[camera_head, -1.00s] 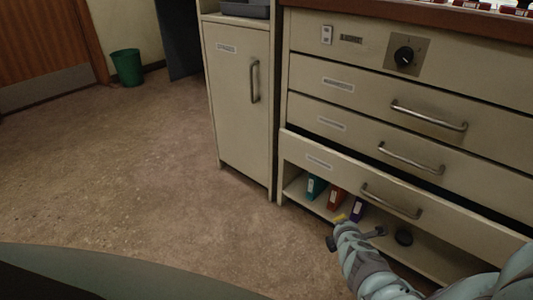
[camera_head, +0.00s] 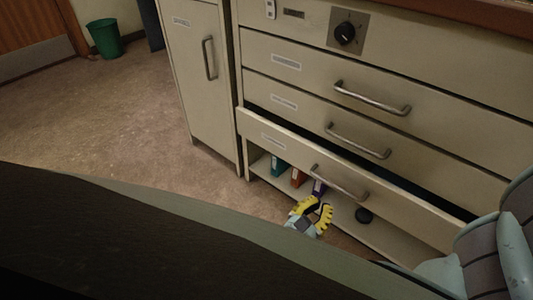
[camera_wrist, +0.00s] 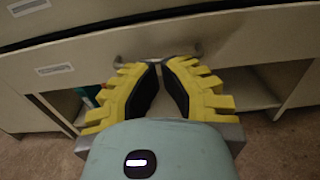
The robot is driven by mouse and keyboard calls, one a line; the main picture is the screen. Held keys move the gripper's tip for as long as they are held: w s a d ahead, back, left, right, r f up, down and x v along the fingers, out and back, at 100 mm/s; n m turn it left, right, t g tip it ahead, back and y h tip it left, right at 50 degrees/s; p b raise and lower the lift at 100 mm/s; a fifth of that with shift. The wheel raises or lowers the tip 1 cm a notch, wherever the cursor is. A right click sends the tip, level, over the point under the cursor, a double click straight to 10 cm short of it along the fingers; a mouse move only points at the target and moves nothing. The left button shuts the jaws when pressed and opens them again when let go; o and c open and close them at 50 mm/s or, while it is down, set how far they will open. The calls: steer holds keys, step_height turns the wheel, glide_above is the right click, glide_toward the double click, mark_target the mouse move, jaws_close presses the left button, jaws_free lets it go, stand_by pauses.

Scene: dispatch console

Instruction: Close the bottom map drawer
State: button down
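The bottom map drawer (camera_head: 290,147) is the lowest of the beige drawers, above an open shelf. It stands pulled out a little, with a dark gap above its front. Its metal bar handle (camera_head: 338,183) also shows in the wrist view (camera_wrist: 158,60), where the drawer front (camera_wrist: 85,62) fills the upper middle. My gripper (camera_head: 318,203) has yellow ridged fingers and is low in front of the drawer, near the handle's left part.
Two shut drawers with handles (camera_head: 372,98) (camera_head: 358,142) sit above. The open shelf (camera_head: 345,220) holds coloured binders (camera_head: 297,178) and a dark round object (camera_head: 364,215). A beige cupboard (camera_head: 200,80) stands left. A green bin (camera_head: 104,38) is farther off; the floor (camera_head: 110,120) between is clear.

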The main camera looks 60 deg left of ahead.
mark_target(349, 170)
steer(key=b+x, duration=0.4)
steer(key=x, duration=0.9)
steer(key=shift+w+a+f+b, duration=0.1)
steer(key=shift+w+a+b, duration=0.1)
steer(key=shift+b, duration=0.1)
steer(key=b+x, duration=0.1)
steer(key=x, duration=0.4)
steer(key=shift+d+f, duration=0.1)
steer(key=shift+f, duration=0.05)
steer(key=shift+s+d, duration=0.1)
steer(key=shift+s, duration=0.05)
